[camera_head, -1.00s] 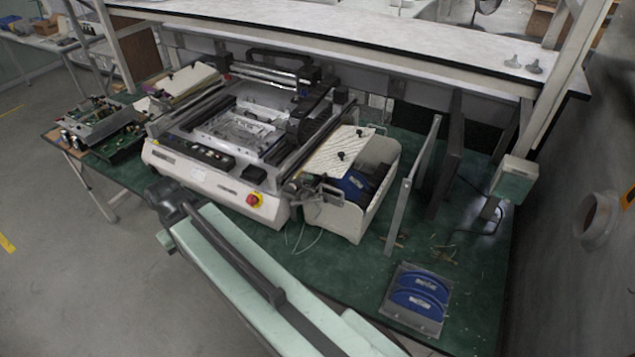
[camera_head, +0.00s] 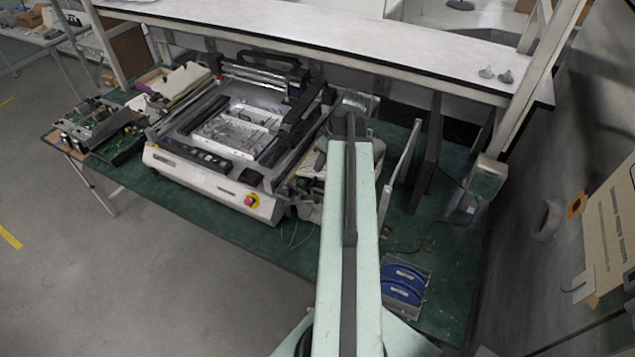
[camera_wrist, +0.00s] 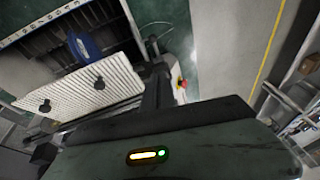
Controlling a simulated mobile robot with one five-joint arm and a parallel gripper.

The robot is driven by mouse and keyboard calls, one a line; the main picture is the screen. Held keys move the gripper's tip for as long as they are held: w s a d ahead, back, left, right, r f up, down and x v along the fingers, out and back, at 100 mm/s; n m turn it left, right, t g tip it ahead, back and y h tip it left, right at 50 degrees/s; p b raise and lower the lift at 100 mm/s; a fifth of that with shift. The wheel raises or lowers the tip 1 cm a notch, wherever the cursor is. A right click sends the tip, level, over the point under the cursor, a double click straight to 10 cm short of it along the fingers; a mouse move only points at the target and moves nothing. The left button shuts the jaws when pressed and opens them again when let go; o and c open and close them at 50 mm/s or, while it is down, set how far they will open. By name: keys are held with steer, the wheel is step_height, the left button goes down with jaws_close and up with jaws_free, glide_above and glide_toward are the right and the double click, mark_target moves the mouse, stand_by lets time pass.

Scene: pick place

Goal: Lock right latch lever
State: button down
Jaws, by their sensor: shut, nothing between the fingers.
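I cannot make out the right latch lever for certain; my arm covers much of the machine's right side. My gripper (camera_head: 348,122) is at the far end of my arm, over the white open box (camera_head: 308,205) beside the machine. It is shut and empty. In the wrist view, a white perforated plate (camera_wrist: 85,88) with two black knobs lies ahead, with the red button (camera_wrist: 181,83) beyond.
Blue parts (camera_head: 403,283) lie in a grey tray at the bench's front right. Upright grey panels (camera_head: 428,155) stand right of my arm, close to it. A white shelf (camera_head: 330,35) overhangs the back. Circuit boards (camera_head: 100,125) sit at left. Open floor lies front left.

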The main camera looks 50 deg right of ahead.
steer(key=shift+s+d+r, duration=0.1)
steer(key=shift+s+d, duration=0.2)
steer(key=shift+d, duration=0.1)
steer(key=b+x, duration=0.4)
steer(key=s+b+x, duration=0.1)
steer(key=b+x, duration=0.3)
steer(key=s+b+x, duration=0.1)
steer(key=b+x, duration=0.4)
steer(key=shift+s+d+f, duration=0.15)
steer(key=shift+s+f, duration=0.05)
steer(key=shift+f, duration=0.15)
steer(key=shift+s, duration=0.1)
